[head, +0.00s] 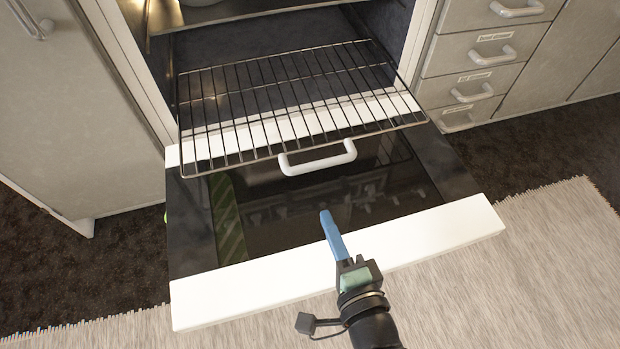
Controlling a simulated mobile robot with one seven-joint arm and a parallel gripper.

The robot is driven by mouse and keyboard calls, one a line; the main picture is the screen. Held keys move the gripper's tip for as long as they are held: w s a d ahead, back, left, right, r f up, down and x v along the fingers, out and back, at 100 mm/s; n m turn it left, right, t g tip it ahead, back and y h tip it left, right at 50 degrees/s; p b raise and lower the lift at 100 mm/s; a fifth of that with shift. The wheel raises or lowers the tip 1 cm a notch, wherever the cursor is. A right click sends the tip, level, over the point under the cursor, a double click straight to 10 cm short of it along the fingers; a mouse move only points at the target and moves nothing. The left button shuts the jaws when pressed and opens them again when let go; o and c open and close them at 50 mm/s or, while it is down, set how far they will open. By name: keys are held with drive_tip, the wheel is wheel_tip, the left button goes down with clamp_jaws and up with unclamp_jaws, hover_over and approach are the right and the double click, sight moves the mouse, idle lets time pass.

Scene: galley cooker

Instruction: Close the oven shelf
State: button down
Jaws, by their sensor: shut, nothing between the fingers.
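The oven shelf (300,88) is a dark wire rack pulled partly out of the oven, its front part over the lowered door. A white handle (318,163) is at the rack's front edge. The oven door (340,250) is folded down flat, with dark glass and a white outer edge. My gripper (325,215) has blue fingers that are shut and empty. In the picture it appears over the door glass, below and in front of the handle and apart from it. Its exact height above the glass is hard to tell.
Grey drawers with pale handles (491,56) stand to the right of the oven, and a grey cabinet (70,100) to the left. An upper shelf (235,17) is inside the oven. A light rug (540,260) covers the floor in front. A green striped cloth or its reflection (228,220) shows at the door's left.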

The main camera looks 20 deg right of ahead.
sight(305, 171)
drive_tip(key=b+x, duration=0.3)
drive_tip(key=x, duration=0.7)
drive_tip(key=shift+w+f, duration=0.1)
drive_tip(key=shift+w, duration=0.25)
drive_tip(key=shift+w+a, duration=0.1)
